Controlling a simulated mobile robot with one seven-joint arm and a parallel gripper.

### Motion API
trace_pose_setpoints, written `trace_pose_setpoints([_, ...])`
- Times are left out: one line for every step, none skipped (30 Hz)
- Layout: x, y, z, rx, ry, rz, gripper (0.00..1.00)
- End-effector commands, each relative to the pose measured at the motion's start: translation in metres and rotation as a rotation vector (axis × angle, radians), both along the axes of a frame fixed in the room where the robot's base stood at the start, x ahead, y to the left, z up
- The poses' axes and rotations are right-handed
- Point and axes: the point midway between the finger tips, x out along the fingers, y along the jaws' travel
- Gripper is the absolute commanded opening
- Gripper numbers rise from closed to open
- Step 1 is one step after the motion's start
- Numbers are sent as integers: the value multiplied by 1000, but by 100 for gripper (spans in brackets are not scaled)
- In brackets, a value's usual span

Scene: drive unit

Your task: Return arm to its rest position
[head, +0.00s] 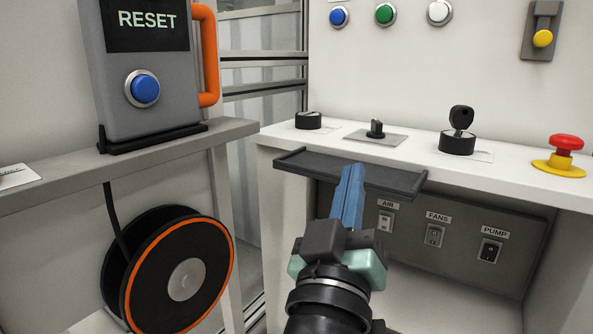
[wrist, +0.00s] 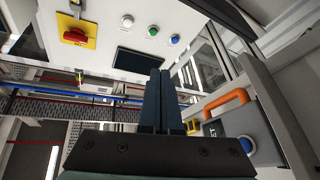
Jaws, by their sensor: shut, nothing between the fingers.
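My gripper (head: 350,188) points up and away in front of the console, with its two blue fingers together and nothing between them. In the head view it overlaps the dark tray (head: 290,160) on the console's front edge; I cannot tell whether they touch. In the wrist view the closed fingers (wrist: 160,100) stand in the middle, with the panel beyond them. My arm comes up from the bottom of the head view, and its lower links are out of sight.
The console top (head: 280,132) carries dials, a key switch (head: 459,130) and a red emergency button (head: 564,150). AIR, FANS and PUMP switches (head: 434,236) sit below. At left are a RESET box (head: 147,60) with an orange handle (head: 207,55) and a cable reel (head: 187,279).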

Motion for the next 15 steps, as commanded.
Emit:
trace_pose_setpoints([-16,10,42,55,-89,69,0])
trace_pose_setpoints([-26,16,62,89,-139,115,0])
trace_pose_setpoints([-41,24,87,132,-202,178,0])
trace_pose_setpoints([-53,31,106,161,-248,228,0])
trace_pose_setpoints([-66,37,124,190,-295,279,0])
trace_pose_setpoints([-85,45,147,225,-355,348,0])
trace_pose_setpoints([-100,51,163,248,-399,402,0])
trace_pose_setpoints([-116,57,179,270,-444,456,0])
trace_pose_setpoints([-138,65,199,296,-499,533,0])
trace_pose_setpoints([-132,64,216,298,-484,524,0])
trace_pose_setpoints([-129,63,227,297,-476,517,0])
trace_pose_setpoints([-128,63,239,295,-474,514,0])
trace_pose_setpoints([-128,63,249,294,-473,513,0])
trace_pose_setpoints([-128,63,258,294,-473,513,0])
trace_pose_setpoints([-128,63,270,294,-473,512,0])
